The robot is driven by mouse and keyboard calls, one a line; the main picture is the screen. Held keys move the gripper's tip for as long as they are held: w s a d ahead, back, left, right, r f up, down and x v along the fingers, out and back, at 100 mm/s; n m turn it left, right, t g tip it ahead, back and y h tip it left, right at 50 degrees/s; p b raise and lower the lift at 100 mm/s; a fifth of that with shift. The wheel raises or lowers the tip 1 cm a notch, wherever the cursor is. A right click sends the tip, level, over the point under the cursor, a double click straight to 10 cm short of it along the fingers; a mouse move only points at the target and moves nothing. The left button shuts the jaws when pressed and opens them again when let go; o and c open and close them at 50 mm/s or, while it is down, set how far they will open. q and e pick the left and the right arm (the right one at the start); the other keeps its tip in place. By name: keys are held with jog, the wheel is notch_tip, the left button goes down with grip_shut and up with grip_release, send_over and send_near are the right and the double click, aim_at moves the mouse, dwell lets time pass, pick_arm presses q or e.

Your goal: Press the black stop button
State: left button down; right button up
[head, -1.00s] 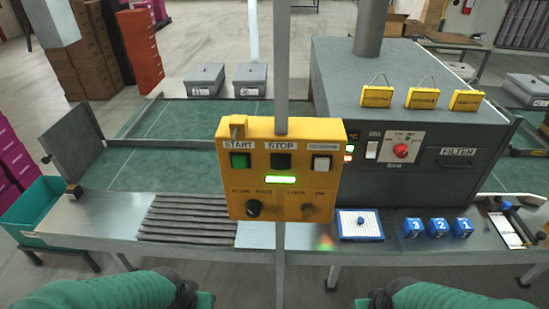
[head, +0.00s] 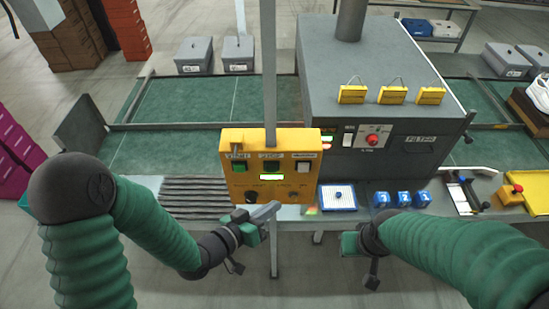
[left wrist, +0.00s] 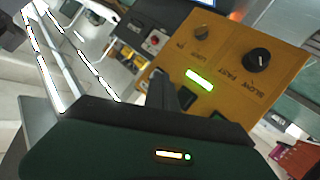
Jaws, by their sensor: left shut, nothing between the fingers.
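The yellow control box (head: 228,190) hangs on a grey post and faces me. My left gripper (head: 272,210) is shut and empty, in front of the box's lower edge and below the stop button. In the left wrist view the box (left wrist: 232,62) appears upside down; which dark shape by the fingers is the button I cannot tell. My right gripper (head: 350,243) is low, right of the box; its fingers are unclear.
A grey machine (head: 385,80) with a red knob stands behind right. A blue-rimmed white tray (head: 325,190) and several blue blocks (head: 404,199) lie on the bench. Dark slats (head: 195,190) lie left of the box. The post rises above the box.

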aim_at(271, 168)
pick_arm(q)
jog(key=w+a, duration=0.1)
jog(key=w, duration=0.8)
jog(key=shift+f, duration=0.15)
pick_arm(e)
jog(key=shift+w+a+r, duration=0.1)
jog(key=shift+a+r, duration=0.05)
jog(key=shift+a, duration=0.5)
pick_arm(q)
jog(key=shift+d, duration=0.25)
pick_arm(e)
jog(key=shift+d, duration=0.35)
pick_arm(q)
jog(key=shift+a, duration=0.25)
pick_arm(e)
jog(key=shift+a, duration=0.2)
pick_arm(q)
jog(key=shift+d, duration=0.1)
pick_arm(e)
jog(key=shift+d, duration=0.1)
pick_arm(q)
jog(key=shift+w, duration=0.4)
